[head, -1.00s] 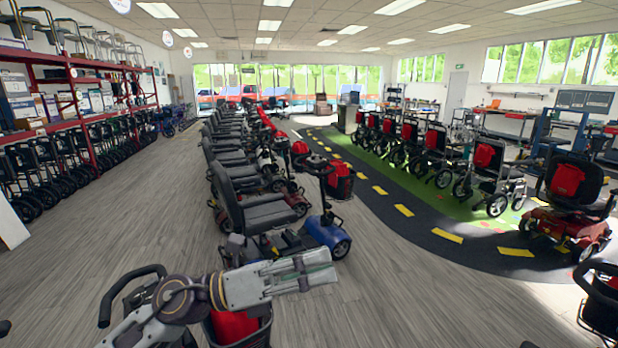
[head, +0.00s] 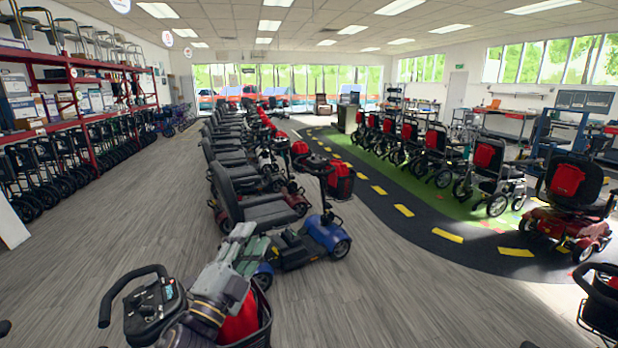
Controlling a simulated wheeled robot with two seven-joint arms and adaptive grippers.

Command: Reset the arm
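My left arm comes in at the bottom, left of the middle, in the head view. It reaches up and away over a scooter's front basket. My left gripper (head: 246,246) is at its end, in front of the blue scooter (head: 324,233) and seemingly apart from it. The fingers are small and seen from behind, so I cannot tell whether they are open or shut. No held object shows. My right gripper is not in view.
A scooter's black handlebar (head: 133,285) stands close beside my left arm, with a red bag (head: 238,323) in its basket. A row of scooters runs away behind. Open grey floor (head: 90,240) lies to the left. A red scooter (head: 568,215) stands at the right.

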